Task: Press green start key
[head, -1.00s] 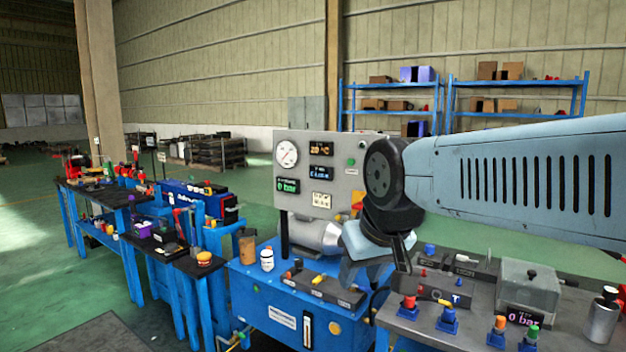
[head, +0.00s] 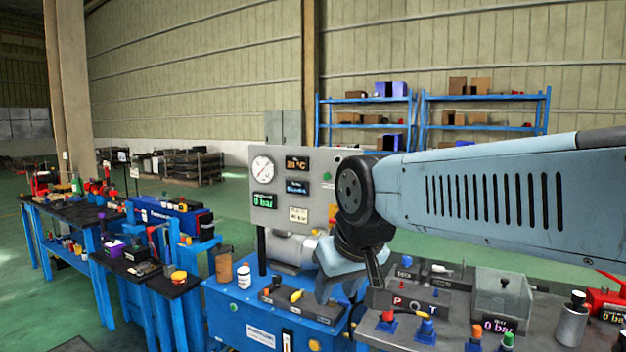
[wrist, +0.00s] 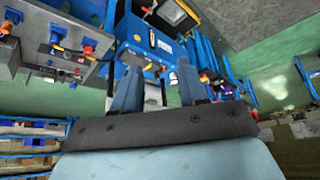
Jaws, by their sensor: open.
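The grey control panel (head: 277,215) stands at the back of the blue bench unit, with a round gauge, small displays and a green "0 bar" readout. A small green key (head: 327,176) sits at the panel's upper right, close to my arm; its label is too small to read. My gripper (head: 345,292) hangs below my wrist, in front of and to the right of the panel, over the blue unit. In the wrist view my gripper (wrist: 157,85) shows two fingers apart with nothing between them. The panel's lower right is partly hidden by my arm.
A grey bench (head: 450,318) with colored valves and a clear-lidded box (head: 502,295) stands at the right. Dark-topped workbenches (head: 80,210) with tools line the left. Blue shelves (head: 365,100) stand at the back. Green floor is open at the far left.

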